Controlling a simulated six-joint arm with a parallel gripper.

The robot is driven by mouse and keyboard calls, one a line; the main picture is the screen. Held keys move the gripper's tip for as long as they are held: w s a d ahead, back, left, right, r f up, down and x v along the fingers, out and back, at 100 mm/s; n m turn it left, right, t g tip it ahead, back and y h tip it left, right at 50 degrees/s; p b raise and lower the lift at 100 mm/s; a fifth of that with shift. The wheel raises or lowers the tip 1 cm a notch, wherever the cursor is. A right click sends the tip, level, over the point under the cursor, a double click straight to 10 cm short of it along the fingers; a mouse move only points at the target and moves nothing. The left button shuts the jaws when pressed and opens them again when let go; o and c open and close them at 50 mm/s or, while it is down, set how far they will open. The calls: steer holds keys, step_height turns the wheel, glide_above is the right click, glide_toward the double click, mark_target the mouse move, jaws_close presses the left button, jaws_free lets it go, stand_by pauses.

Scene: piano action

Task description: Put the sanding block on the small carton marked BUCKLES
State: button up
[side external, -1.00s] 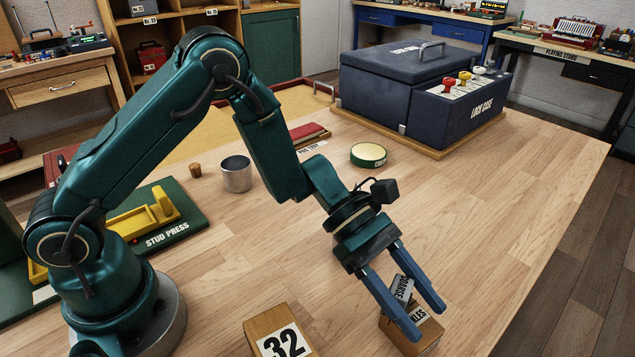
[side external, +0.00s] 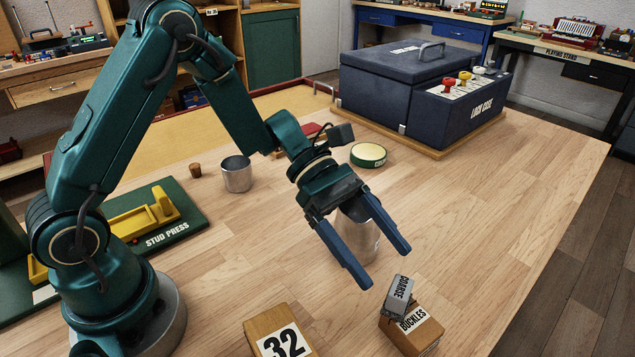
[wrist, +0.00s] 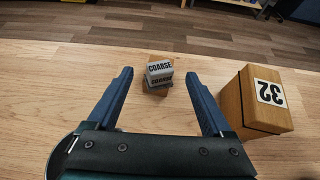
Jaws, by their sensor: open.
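The grey sanding block marked COARSE (side external: 398,297) rests tilted on top of the small carton marked BUCKLES (side external: 412,331), at the front of the bench in the side view. In the wrist view the sanding block (wrist: 160,72) sits on the carton (wrist: 156,90), beyond my fingertips. My gripper (side external: 388,266) is open and empty, above and to the left of the block, apart from it. The carton's label is partly covered by the block.
A wooden block marked 32 (side external: 280,332) stands left of the carton. A metal cup (side external: 357,238) is behind my fingers; another metal cup (side external: 236,174) stands further left. A round green tin (side external: 368,155) and the dark lock case (side external: 430,95) are at the back. The right bench area is clear.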

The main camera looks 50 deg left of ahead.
steer(key=s+a+r+m+t+y, duration=0.2)
steer(key=s+a+m+y, duration=0.4)
steer(key=m, duration=0.3)
steer(key=s+a+r+m+t+y, duration=0.3)
steer(key=s+a+r+m+y, duration=0.2)
steer(key=m, duration=0.4)
steer(key=shift+s+a+r+y, duration=0.2)
steer(key=shift+s+a+y, duration=0.4)
steer(key=shift+s+a, duration=0.65)
steer(key=shift+w+a+r, duration=0.1)
steer(key=shift+w+a, duration=0.05)
steer(key=shift+w, duration=0.05)
